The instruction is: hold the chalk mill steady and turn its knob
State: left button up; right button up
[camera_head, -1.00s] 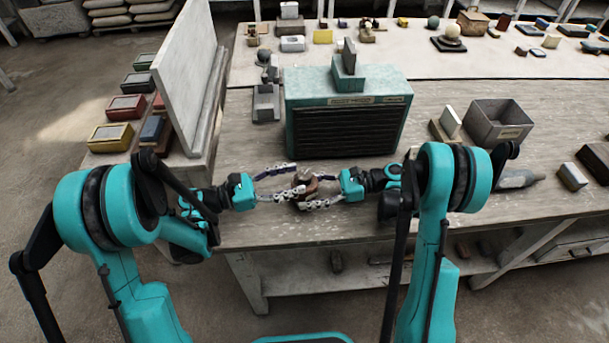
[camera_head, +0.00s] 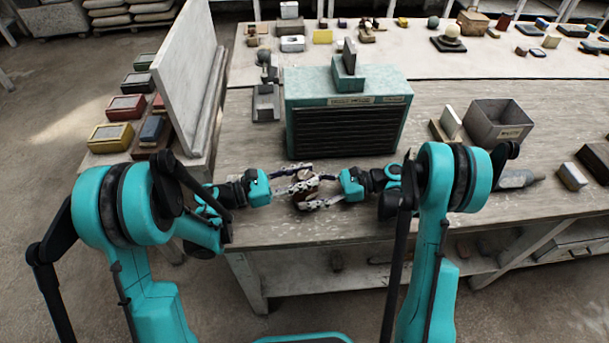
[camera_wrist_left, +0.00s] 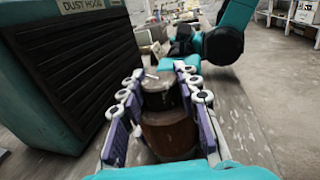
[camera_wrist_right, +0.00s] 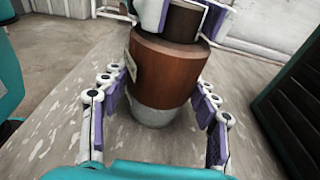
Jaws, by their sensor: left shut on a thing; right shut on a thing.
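The chalk mill (camera_wrist_right: 162,72) stands upright on the bench, with a red-brown body, a grey foot and a dark knob (camera_wrist_left: 160,97) on top. In the head view the fingers hide most of it. My left gripper (camera_wrist_left: 160,74) has come in from the left and is shut on the knob. Its fingertips also show at the top of the right wrist view. My right gripper (camera_wrist_right: 160,80) is lower, shut on the mill's body, with a finger on either side. A pale label shows on the body's left side in the right wrist view.
A teal dust hood (camera_head: 345,125) with a dark slatted front stands close behind the mill. A grey bin (camera_head: 500,125) stands to the right, and a pale upright board (camera_head: 185,75) to the left. The bench's front edge (camera_head: 330,240) is close to the grippers.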

aim_at(305, 174)
pick_arm(q)
jog(key=shift+g, duration=0.3)
jog(key=m+g, duration=0.3)
jog(key=g, duration=0.2)
jog(key=shift+w+m, duration=0.1)
jog(key=shift+m, duration=0.2)
jog(key=shift+d+m+g+y, duration=0.1)
jog(key=shift+m+g+y, duration=0.2)
jog(key=shift+m+g, duration=0.9)
jog(key=shift+m+g+y, duration=0.3)
jog(key=shift+m+g, duration=0.4)
jog(key=shift+g, duration=1)
jog(key=o, duration=1.2)
notch_tip(305, 174, up, 10)
